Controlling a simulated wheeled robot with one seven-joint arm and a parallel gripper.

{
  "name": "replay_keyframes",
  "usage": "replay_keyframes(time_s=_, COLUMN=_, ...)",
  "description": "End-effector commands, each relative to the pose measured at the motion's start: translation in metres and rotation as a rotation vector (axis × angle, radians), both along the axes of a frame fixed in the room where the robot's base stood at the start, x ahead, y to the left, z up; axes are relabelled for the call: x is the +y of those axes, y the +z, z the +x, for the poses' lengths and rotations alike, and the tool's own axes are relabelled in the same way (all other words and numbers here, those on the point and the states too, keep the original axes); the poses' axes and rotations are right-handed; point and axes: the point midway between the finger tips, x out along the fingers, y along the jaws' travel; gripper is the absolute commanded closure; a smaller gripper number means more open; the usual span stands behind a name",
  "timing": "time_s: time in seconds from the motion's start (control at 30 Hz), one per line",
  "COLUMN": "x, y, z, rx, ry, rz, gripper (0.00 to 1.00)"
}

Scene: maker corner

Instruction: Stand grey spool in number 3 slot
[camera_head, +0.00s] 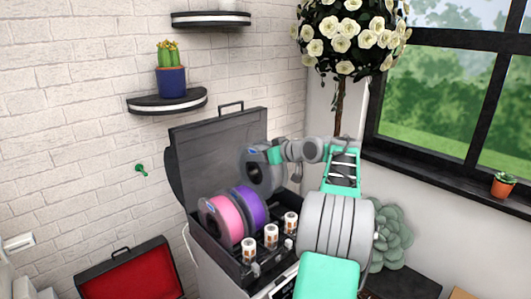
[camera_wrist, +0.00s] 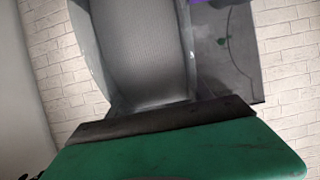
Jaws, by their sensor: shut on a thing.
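A grey spool (camera_head: 258,174) is held up in front of the open lid of a black case (camera_head: 213,246), behind and to the right of the purple spool. My gripper (camera_head: 274,156) is shut on the grey spool near its upper right side. The spool looks upright and appears above the case floor. In the wrist view the grey spool (camera_wrist: 150,55) fills the middle, above my gripper's dark pad (camera_wrist: 165,118). A pink spool (camera_head: 221,219) and a purple spool (camera_head: 249,205) stand in the case. Number markings on the slots are too small to read, so slot 3 is not identifiable.
Several small white-and-orange cylinders (camera_head: 271,237) stand along the case's front right side. The raised lid (camera_head: 210,150) is close behind the held spool. A red-lined open box (camera_head: 135,273) lies lower left. A plant (camera_head: 391,236) is right of my arm.

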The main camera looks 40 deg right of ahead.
Motion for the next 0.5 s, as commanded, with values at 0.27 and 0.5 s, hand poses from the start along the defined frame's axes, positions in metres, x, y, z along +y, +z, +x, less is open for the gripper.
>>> replay_keyframes(time_s=0.27, x=-0.004, y=-0.029, z=-0.002, rx=-0.005, ry=-0.006, rz=-0.006, gripper=1.00)
replay_keyframes(time_s=0.5, x=-0.004, y=-0.053, z=-0.002, rx=-0.005, ry=-0.007, rz=-0.005, gripper=1.00)
